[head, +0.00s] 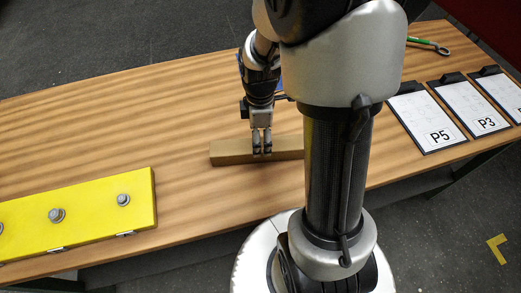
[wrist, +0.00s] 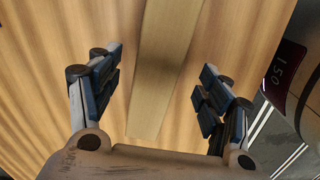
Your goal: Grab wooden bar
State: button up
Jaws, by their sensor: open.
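The wooden bar (head: 232,152) lies on the wooden table in the head view, with its right end hidden behind my arm. My gripper (head: 262,152) points down at the bar's middle in that view. In the wrist view the bar (wrist: 163,65) runs lengthwise between the two spread fingers of my gripper (wrist: 160,95). Gaps show between the bar and both fingers. The gripper is open and holds nothing.
A yellow block (head: 90,210) with several metal bolts sits on the table (head: 120,110) at the lower left. Clipboards, including P5 (head: 428,118) and P3 (head: 470,108), lie on the right. A green-handled wrench (head: 428,45) lies at the back right. The table's left middle is clear.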

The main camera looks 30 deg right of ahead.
notch_tip(320, 180, down, 5)
jog(key=shift+d+b, duration=0.1)
jog(key=shift+b, duration=1.05)
jog(key=shift+r, duration=0.1)
jog(key=c, duration=1.6)
